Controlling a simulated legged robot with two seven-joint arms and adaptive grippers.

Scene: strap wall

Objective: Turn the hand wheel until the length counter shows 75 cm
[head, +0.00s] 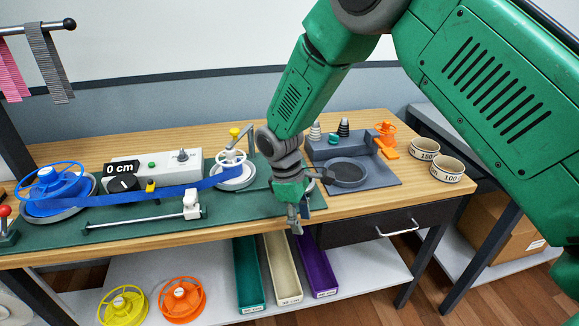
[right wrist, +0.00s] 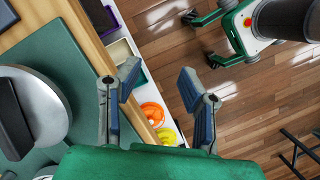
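The length counter (head: 121,169) on the white box reads 0 cm. A blue strap (head: 150,197) runs from the blue reel (head: 52,183) at the left to a white spoked wheel (head: 232,163), which looks like the hand wheel. A yellow-topped knob (head: 235,132) shows just behind this wheel. My right gripper (head: 298,222) is over the bench's front edge, to the right of the wheel and apart from it. In the right wrist view its fingers (right wrist: 158,85) are spread with nothing between them. My left gripper is not in view.
A grey fixture with a round dish (head: 348,173) stands right of my gripper. Two white rings (head: 447,168) lie farther right. Yellow (head: 123,306) and orange (head: 181,299) reels and long trays (head: 282,269) are on the shelf below. A drawer (head: 370,229) is under the bench.

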